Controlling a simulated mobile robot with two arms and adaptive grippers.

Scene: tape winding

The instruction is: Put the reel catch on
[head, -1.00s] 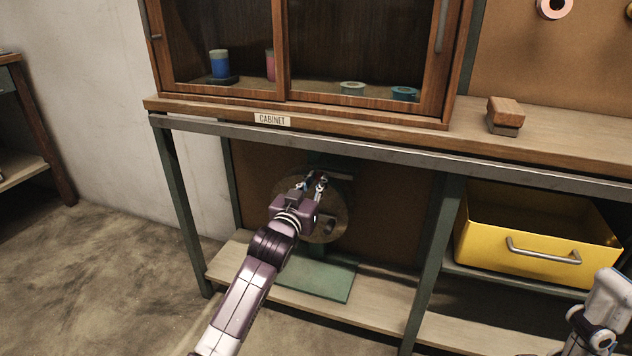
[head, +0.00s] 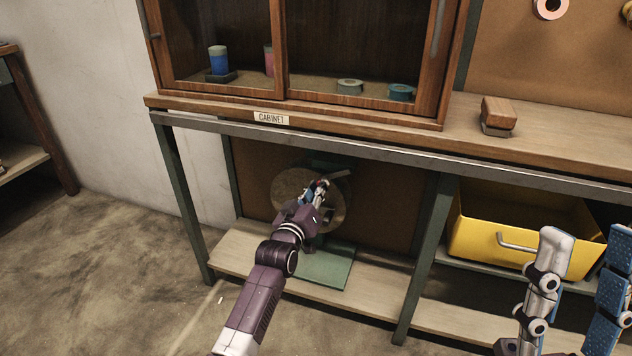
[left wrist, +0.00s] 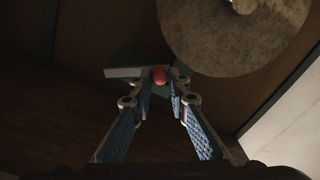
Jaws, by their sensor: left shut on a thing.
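My left gripper (head: 319,188) is under the bench, in front of the round tan reel (head: 288,186). In the left wrist view my left gripper (left wrist: 160,84) is shut on a small red knob (left wrist: 160,75), with a pale bar (left wrist: 122,72) right behind it. I cannot tell whether the knob is joined to the bar. The reel (left wrist: 235,35) fills the upper right there, apart from the fingertips, with a light hub at its centre. My right gripper (head: 578,285) is at the lower right, its fingers apart and empty.
The reel's green stand base (head: 325,268) rests on the low wooden shelf (head: 380,296). A green table leg (head: 428,255) stands to its right, then a yellow drawer (head: 475,235). The bench edge (head: 360,157) runs above my left gripper. A wooden block (head: 498,112) lies on the bench top.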

